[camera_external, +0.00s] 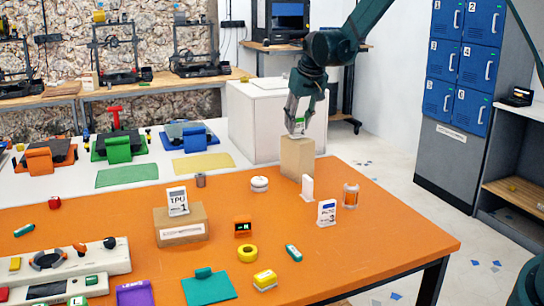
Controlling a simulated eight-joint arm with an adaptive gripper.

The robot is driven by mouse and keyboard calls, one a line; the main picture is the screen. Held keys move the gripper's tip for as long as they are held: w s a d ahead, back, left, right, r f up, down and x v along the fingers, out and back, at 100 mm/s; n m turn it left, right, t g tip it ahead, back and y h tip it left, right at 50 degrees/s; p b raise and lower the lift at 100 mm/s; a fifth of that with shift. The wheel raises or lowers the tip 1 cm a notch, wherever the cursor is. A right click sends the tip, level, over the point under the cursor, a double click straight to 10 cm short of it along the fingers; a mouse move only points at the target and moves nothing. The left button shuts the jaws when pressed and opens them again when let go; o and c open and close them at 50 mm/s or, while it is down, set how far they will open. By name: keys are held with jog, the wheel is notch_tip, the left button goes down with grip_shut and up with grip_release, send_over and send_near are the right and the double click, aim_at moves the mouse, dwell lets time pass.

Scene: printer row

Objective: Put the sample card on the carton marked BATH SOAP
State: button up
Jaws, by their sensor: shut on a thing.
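My gripper (296,122) is shut on a small white card with some green (300,126), seen partly behind the fingers. The card is at the top of a tall plain tan carton (297,160); I cannot tell whether it touches. No BATH SOAP marking is readable on that carton. A lower tan carton (181,232) at the left has a white label too small to read. A white card marked TPU 1 (178,201) stands on it. Another white card with a blue top and a 3 (327,213) stands on the orange table to the right.
A white upright piece (307,187) and a clear jar (350,195) stand near the tall carton. The table's right front is clear.

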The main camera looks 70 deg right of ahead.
jog(key=shift+f, duration=0.2)
jog(key=o, duration=0.8)
jog(key=shift+c, duration=0.2)
jog(key=shift+r, duration=0.15)
jog(key=v, duration=1.2)
dwell(0.5)
